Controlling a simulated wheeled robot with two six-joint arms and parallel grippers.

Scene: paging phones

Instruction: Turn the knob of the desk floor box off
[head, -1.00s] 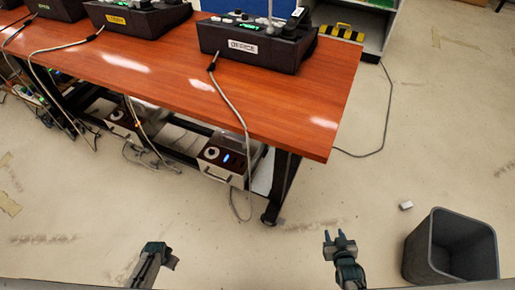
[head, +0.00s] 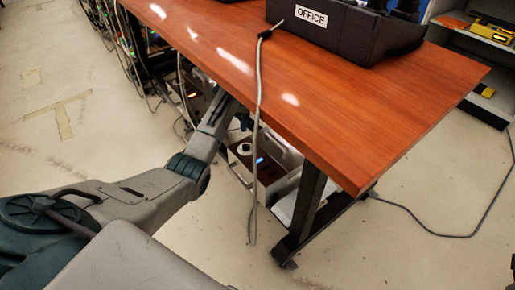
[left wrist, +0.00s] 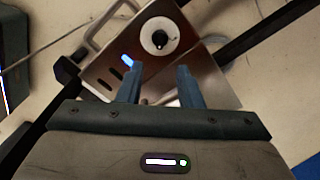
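The desk floor box (head: 268,182) stands on the low rail under the desk. It has a brown metal top, a white round knob and a lit blue light. In the left wrist view the knob (left wrist: 160,37) has a dark centre, and the blue light (left wrist: 127,60) glows beside it. My left arm reaches under the desk edge, and its gripper is partly hidden there in the head view. In the left wrist view my left gripper (left wrist: 160,84) is open and empty, its fingers over the box top, pointing towards the knob but apart from it. A dark sliver at the head view's lower right edge may be my right gripper.
The wooden desk (head: 330,115) overhangs the box, with a black OFFICE phone unit (head: 345,30) on top. A grey cable (head: 259,100) hangs down in front of the box. A desk leg (head: 306,205) stands just right of it. Another floor box is farther left.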

